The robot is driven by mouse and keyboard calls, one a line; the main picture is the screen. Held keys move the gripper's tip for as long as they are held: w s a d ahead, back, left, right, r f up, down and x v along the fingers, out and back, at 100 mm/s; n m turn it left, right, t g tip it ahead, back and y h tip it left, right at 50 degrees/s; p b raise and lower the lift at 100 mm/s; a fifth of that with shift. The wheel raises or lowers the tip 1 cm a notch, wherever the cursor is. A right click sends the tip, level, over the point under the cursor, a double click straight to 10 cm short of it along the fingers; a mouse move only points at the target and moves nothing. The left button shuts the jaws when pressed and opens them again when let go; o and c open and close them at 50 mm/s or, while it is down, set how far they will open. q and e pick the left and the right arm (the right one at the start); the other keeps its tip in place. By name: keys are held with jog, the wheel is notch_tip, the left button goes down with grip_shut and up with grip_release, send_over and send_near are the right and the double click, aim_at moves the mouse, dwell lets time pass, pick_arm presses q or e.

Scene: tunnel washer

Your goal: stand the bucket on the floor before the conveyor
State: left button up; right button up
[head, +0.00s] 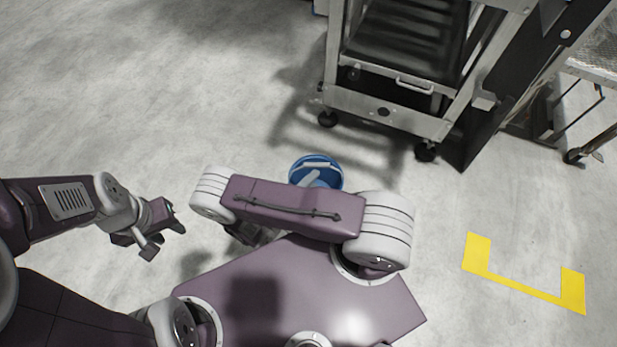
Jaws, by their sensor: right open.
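The blue bucket (329,179) is seen from above in the head view, in front of the conveyor (385,112), a metal frame with dark slats and castors. Pale bars show across its opening. My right arm covers its lower side, so I cannot tell whether its base rests on the floor. My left gripper (168,243) is left of the bucket and well apart from it, fingers spread and empty. My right gripper (246,234) is mostly hidden under my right arm, down and left of the bucket. It is open; its fingertips are not clearly visible.
A yellow floor marking (520,286) lies at the right. A dark upright panel (512,100) stands beside the conveyor, and a wheeled metal rack (590,75) is at the right edge. The grey floor at the upper left is clear.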

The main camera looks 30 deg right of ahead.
jog(key=s+r+m+g+y, duration=0.5)
jog(key=s+r+g+y, duration=0.2)
jog(key=r+g, duration=0.3)
notch_tip(320, 180, up, 9)
jog(key=w+a+m+t+y, duration=0.1)
jog(key=w+a+t+y, duration=0.1)
jog(key=y, duration=0.4)
jog(key=a+t, duration=0.1)
jog(key=t, duration=0.1)
jog(key=shift+t+y, duration=0.3)
jog(key=shift+f, duration=0.1)
